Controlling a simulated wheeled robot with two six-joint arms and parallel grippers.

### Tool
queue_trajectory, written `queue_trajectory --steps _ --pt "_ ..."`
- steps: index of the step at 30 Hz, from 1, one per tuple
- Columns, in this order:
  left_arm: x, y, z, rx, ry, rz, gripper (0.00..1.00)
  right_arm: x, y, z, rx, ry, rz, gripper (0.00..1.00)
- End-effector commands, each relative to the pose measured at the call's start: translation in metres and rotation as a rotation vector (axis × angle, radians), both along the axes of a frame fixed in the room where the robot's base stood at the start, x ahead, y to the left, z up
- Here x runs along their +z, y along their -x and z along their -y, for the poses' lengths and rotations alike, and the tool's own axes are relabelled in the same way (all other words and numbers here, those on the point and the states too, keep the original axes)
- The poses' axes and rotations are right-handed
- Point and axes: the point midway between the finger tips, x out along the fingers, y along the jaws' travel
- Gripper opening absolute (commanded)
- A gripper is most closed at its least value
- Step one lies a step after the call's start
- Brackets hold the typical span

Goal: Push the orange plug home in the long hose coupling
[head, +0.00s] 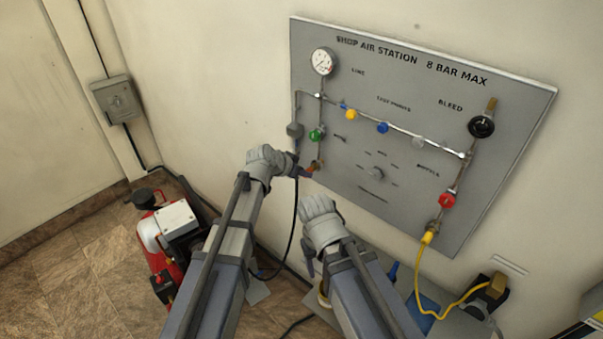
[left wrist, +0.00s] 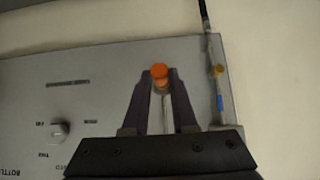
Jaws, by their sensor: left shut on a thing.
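The orange plug (left wrist: 160,72) sits between the fingertips of my left gripper (left wrist: 160,78) in the left wrist view, and the gripper is shut on it. A thin grey rod or pipe shows below the plug between the fingers. In the head view my left gripper (head: 303,171) is at the lower left of the panel, close to an orange-brown fitting (head: 313,167) below the green knob. The long hose coupling cannot be made out for certain; how deep the plug sits is hidden. My right gripper (head: 310,266) is low, away from the panel, its jaws too unclear to judge.
The grey panel (head: 270,80) carries a gauge (head: 322,61), coloured knobs and a red valve (head: 447,200). A yellow hose (head: 440,305) hangs at the lower right. A red compressor (head: 160,265) stands on the floor at left. A brass fitting (left wrist: 217,70) lies right of the left fingers.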

Motion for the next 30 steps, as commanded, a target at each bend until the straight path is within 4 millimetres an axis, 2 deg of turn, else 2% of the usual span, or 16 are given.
queue_trajectory --steps 5,6,15,24,30 --pt "0.0 -0.004 0.003 0.001 0.001 0.002 0.0 0.0 0.0 0.0 0.0 0.0 0.0 0.6" --pt "0.0 -0.004 0.003 0.001 0.001 0.002 0.28 0.0 0.0 0.0 0.0 0.0 0.0 0.6" --pt "0.0 -0.003 0.002 0.001 0.0 0.001 0.61 0.0 0.0 0.0 0.0 0.0 0.0 0.6" --pt "0.002 -0.002 0.002 0.001 0.0 0.001 0.61 0.002 0.0 0.0 0.0 0.0 0.0 0.6" --pt "0.014 0.006 -0.005 0.002 0.0 0.001 0.61 0.014 0.0 0.0 -0.002 0.0 0.0 0.6"
